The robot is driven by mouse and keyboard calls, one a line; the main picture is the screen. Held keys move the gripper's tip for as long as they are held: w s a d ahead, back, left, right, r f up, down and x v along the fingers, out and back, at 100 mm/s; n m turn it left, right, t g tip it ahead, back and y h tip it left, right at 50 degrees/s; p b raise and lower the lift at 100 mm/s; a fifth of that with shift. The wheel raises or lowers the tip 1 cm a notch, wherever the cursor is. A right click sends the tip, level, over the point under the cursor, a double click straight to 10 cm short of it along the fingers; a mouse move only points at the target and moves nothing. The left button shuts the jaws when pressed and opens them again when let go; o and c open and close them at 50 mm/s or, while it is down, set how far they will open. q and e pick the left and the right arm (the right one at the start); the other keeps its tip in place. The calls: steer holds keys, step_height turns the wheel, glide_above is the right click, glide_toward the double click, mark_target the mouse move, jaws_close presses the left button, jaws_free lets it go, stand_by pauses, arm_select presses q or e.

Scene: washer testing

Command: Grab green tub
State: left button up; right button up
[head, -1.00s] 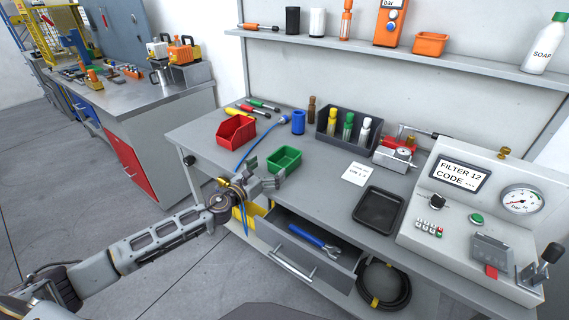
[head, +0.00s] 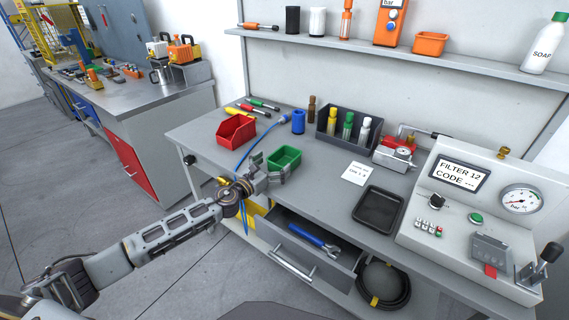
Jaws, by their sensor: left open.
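The green tub (head: 285,159) is a small open-topped rectangular bin on the grey workbench, left of the middle of the head view. My left gripper (head: 268,164) is open at the tub's left side. One finger shows at the tub's far left corner and the other in front of its near left side. I cannot tell whether the fingers touch the tub. The tub looks upright and empty. My right gripper does not show.
A red bin (head: 235,131) stands left of the tub, with a blue hose (head: 246,152) between. A blue cylinder (head: 298,122) and dark bottle rack (head: 335,134) stand behind. A black tray (head: 378,209) lies right. An open drawer (head: 310,243) with a blue wrench sits below.

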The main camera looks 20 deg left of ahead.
mark_target(282, 157)
arm_select(q)
steer(key=shift+x, duration=0.95)
steer(key=shift+w+d, duration=0.35)
steer(key=shift+w, duration=0.2)
steer(key=shift+w+d, duration=0.2)
steer(key=shift+w, duration=0.6)
steer(key=c, duration=0.8)
steer(key=shift+c, duration=1.7)
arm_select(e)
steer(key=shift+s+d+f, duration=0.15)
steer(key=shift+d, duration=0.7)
